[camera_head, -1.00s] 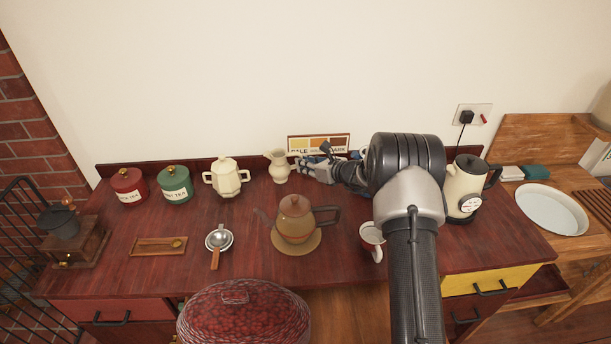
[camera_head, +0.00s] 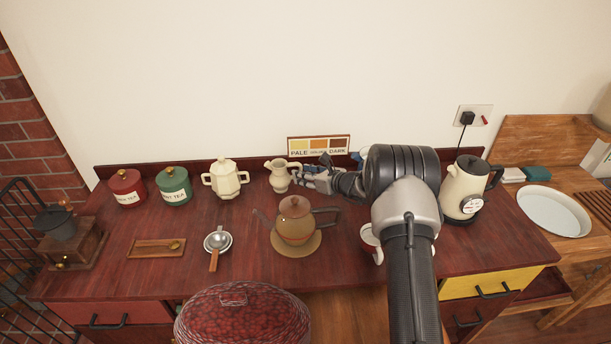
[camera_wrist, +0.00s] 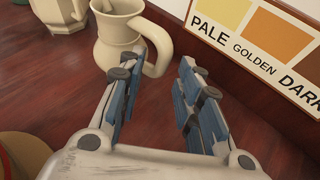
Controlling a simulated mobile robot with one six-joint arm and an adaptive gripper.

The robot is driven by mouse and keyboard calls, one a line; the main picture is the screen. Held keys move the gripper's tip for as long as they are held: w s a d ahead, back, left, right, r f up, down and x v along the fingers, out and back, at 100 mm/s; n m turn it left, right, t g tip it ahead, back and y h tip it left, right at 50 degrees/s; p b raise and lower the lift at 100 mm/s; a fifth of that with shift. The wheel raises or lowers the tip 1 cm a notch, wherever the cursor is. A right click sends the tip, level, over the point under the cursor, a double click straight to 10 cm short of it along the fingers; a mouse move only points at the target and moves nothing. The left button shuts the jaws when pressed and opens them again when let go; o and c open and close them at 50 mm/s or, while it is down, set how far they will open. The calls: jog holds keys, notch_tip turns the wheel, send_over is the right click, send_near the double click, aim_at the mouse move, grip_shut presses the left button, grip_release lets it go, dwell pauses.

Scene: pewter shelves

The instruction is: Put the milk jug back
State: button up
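The cream milk jug (camera_head: 279,176) stands upright at the back of the dark red wooden counter, between the cream two-handled pot and the colour card. In the wrist view the jug (camera_wrist: 118,38) is at the top, with its handle curving toward my gripper. My gripper (camera_head: 303,174) is just right of the jug. In the wrist view the gripper (camera_wrist: 157,75) is open, with its blue-padded fingers spread apart. The handle's lower end is close to the left finger; I cannot tell if they touch. No object shows held between the fingers.
The cream pot (camera_head: 225,179) stands left of the jug. The brown teapot (camera_head: 295,224) sits on a mat in front. The colour card (camera_head: 318,145) stands behind my gripper. A cup (camera_head: 369,240) is partly hidden by my arm, and a kettle (camera_head: 463,190) stands at right.

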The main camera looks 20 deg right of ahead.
jog(key=shift+r, duration=0.15)
